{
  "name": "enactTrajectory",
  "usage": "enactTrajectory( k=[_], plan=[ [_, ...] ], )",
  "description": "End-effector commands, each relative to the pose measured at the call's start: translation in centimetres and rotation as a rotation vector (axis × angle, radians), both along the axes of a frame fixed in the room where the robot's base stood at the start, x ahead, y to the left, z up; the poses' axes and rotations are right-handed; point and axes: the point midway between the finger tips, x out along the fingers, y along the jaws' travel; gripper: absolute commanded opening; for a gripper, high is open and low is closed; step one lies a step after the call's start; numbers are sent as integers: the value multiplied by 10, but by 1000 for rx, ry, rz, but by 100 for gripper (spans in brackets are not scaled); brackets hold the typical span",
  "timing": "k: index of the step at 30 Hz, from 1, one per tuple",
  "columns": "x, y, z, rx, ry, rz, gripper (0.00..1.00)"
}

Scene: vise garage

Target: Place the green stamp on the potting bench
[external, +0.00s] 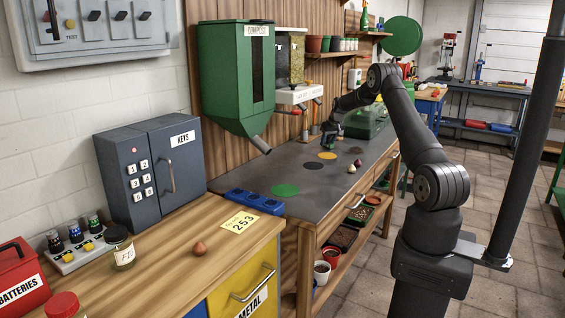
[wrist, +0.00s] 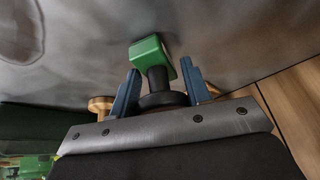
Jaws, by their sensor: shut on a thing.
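The green stamp (wrist: 152,52) has a green block and a black handle. My gripper (wrist: 160,88) is shut on the black handle, one blue finger on each side, with the green block beyond the fingertips. In the external view my gripper (external: 331,134) is at the back part of the potting bench (external: 300,170), a long bench with a dark grey top. The stamp is small and partly hidden there, and I cannot tell whether it touches the bench top.
Green (external: 285,190), black (external: 313,166) and yellow (external: 327,155) discs lie on the bench top. Small round items (external: 352,168) lie near its right edge. A blue tray (external: 254,201) sits at the near end. A green compost hopper (external: 236,75) overhangs the left side.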

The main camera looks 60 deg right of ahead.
Motion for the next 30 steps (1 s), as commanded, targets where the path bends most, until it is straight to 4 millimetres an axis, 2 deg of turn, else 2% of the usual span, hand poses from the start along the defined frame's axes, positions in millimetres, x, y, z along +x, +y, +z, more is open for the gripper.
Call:
enactTrajectory(
  k=[5, 6, 9, 20, 26, 30],
  plan=[
    [0, 0, -3, 1, 1, 0, 21],
    [0, 0, -3, 1, 1, 0, 50],
    [0, 0, -3, 0, 0, 0, 65],
    [-1, 0, 3, -1, -1, 0, 65],
    [-11, 5, 32, -2, -1, 0, 65],
    [-21, 10, 60, -2, -2, -1, 65]
  ],
)
